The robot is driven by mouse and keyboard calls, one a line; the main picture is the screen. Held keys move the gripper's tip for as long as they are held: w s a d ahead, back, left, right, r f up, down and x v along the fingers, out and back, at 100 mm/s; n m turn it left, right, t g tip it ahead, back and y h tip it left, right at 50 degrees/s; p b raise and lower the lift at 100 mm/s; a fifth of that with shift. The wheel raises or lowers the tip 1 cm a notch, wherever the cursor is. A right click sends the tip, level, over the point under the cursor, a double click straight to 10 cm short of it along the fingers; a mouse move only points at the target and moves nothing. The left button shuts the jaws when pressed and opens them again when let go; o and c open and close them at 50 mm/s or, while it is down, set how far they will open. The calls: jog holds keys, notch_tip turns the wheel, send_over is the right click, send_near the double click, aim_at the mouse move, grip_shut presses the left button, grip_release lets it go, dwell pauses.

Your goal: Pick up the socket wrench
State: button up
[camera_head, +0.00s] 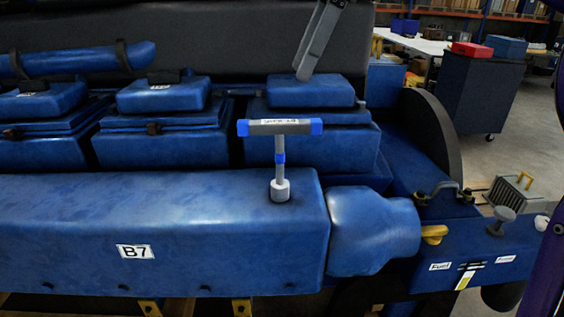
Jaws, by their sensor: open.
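The socket wrench (280,158) stands upright on the flat top of a long blue engine part marked B7. It has a grey T-handle with blue ends, a thin shaft with a blue band, and a round grey socket at its foot. What looks like my gripper (304,74) comes down from the top edge as two grey fingers, mostly out of frame. It is open, with nothing seen between the fingers. It shows above and slightly right of the handle, apart from the wrench, in front of or over a blue cover; its exact depth is unclear.
Several blue covers (163,94) stand in a row behind the long B7 part (200,225). A rounded blue joint (373,230) adjoins its right end. Brackets and a grey knob (501,218) lie at right. A dark blue cabinet (478,95) stands on the floor behind.

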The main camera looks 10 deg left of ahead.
aim_at(278, 122)
jog(key=x, duration=1)
jog(key=shift+w, duration=0.15)
jog(key=f, duration=0.3)
jog(key=a+f, duration=0.1)
jog(key=f, duration=0.1)
jog(key=shift+w, duration=0.1)
jog(key=shift+a+f, duration=0.15)
jog(key=shift+f, duration=0.15)
grip_shut()
jog(key=shift+r, duration=0.1)
dwell(0.4)
